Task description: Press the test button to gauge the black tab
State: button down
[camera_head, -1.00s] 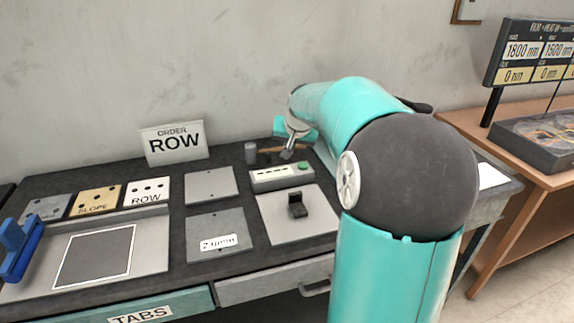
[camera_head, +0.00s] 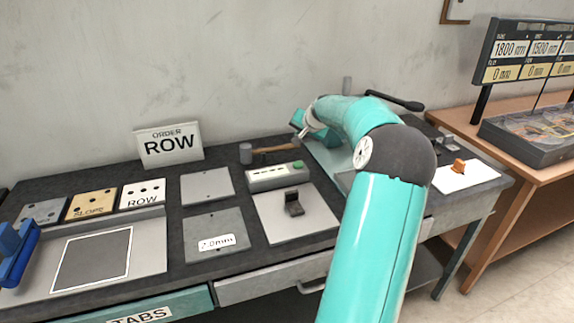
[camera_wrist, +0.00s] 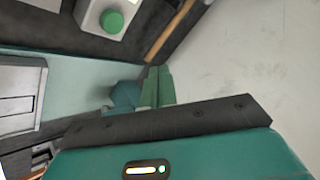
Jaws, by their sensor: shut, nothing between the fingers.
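The black tab (camera_head: 293,203) stands on a pale square plate (camera_head: 275,230) in the head view. Behind it is a light grey gauge box (camera_head: 268,178) with a marked window. The green test button (camera_head: 298,164) is at its right end. In the wrist view the green button (camera_wrist: 112,21) shows at the top left, apart from my fingers. My gripper (camera_wrist: 160,70) is shut and empty, with its green fingers together. In the head view it is behind and to the right of the box, and my arm partly hides it.
A hammer (camera_head: 270,149) lies behind the gauge box. An ORDER ROW sign (camera_head: 169,145) stands at the back. SLOPE and ROW cards (camera_head: 143,194), a blue-handled tool (camera_head: 15,250) and a 2.0mm plate (camera_head: 216,236) are to the left. An orange piece (camera_head: 458,166) sits at the right.

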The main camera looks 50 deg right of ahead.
aim_at(299, 166)
jog(key=shift+w+d+f, duration=0.1)
jog(key=shift+w+d, duration=0.05)
jog(key=shift+d, duration=0.05)
jog(key=shift+f, duration=4.4)
jog(key=shift+f, duration=0.1)
jog(key=shift+f, duration=0.3)
